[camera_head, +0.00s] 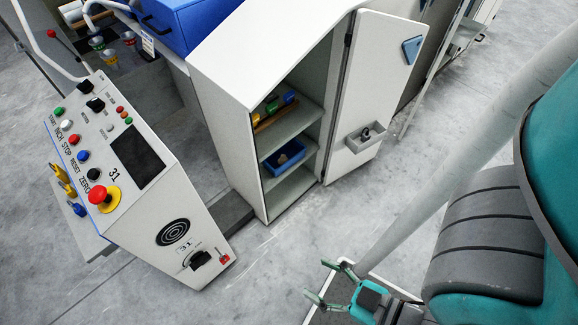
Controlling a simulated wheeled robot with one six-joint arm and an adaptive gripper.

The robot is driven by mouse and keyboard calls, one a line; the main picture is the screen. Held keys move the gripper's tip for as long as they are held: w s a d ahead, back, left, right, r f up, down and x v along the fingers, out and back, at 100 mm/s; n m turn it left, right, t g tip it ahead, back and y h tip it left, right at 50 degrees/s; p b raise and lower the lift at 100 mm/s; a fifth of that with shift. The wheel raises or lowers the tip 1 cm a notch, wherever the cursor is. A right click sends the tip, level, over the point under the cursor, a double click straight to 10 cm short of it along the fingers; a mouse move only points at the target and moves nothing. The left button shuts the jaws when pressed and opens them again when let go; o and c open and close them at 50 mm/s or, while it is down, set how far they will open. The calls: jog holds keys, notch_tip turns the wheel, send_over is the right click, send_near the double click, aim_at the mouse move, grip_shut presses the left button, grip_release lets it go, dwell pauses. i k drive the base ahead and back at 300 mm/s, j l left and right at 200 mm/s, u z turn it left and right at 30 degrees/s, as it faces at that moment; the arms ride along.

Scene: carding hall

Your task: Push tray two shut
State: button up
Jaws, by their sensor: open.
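No label reading tray two is legible, so I cannot tell which thing it is. My gripper (321,279) is open and empty at the bottom centre, low in front of the cabinet and well apart from both blue things.
The cabinet door (375,75) stands open to the right, with a small grey bin (366,141) on it. A control console (130,170) with buttons stands at left. Bare concrete floor (265,265) lies between console, cabinet and my gripper.

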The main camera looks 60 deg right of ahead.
aim_at(468, 31)
jog(key=z, duration=2.8)
jog(key=i+l+z, duration=0.35)
jog(key=i, duration=0.7)
jog(key=i+z, duration=0.3)
jog(key=i, duration=0.7)
jog(key=i+u, duration=0.2)
jog(key=i, duration=0.25)
jog(key=i+l+u, duration=0.2)
jog(key=i, duration=0.25)
jog(key=i+l+u, duration=0.2)
jog(key=i, duration=0.2)
jog(key=i+l+u, duration=0.2)
jog(key=i, duration=0.25)
jog(key=i+l+u, duration=0.75)
jog(key=u, duration=0.15)
jog(key=i+l+u, duration=0.25)
jog(key=l, duration=0.25)
jog(key=l+u, duration=0.3)
jog(key=i+l, duration=0.05)
jog(key=l, duration=0.05)
